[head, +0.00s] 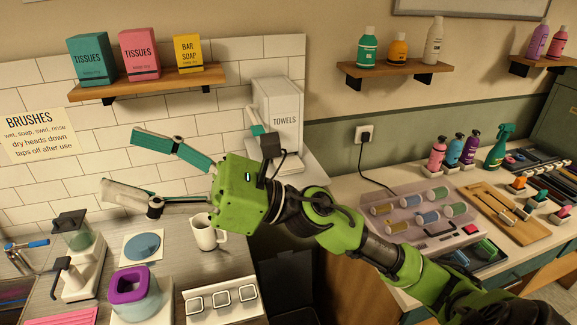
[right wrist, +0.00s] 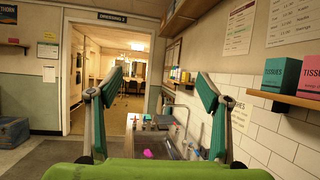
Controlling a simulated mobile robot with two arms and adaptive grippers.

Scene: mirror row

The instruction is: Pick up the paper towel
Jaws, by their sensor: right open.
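A white towel dispenser (head: 283,110) labelled TOWELS stands against the tiled wall, right of centre in the head view. I cannot make out a separate paper towel sheet; the dispenser's lower part is partly hidden by my right arm. A small pale and teal piece (head: 254,118) shows at its left edge; I cannot tell what it is. My right gripper (head: 118,163) is open and empty, left of the dispenser and above the counter, pointing left. In the right wrist view its spread fingers (right wrist: 160,85) have nothing between them. My left gripper is not in view.
A white mug (head: 205,233) stands below my right gripper. A purple-topped container (head: 135,290) and a dispenser-like device (head: 78,245) stand left. A shelf (head: 150,84) with boxes hangs above. A tray of rolls (head: 420,215) lies on the right counter.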

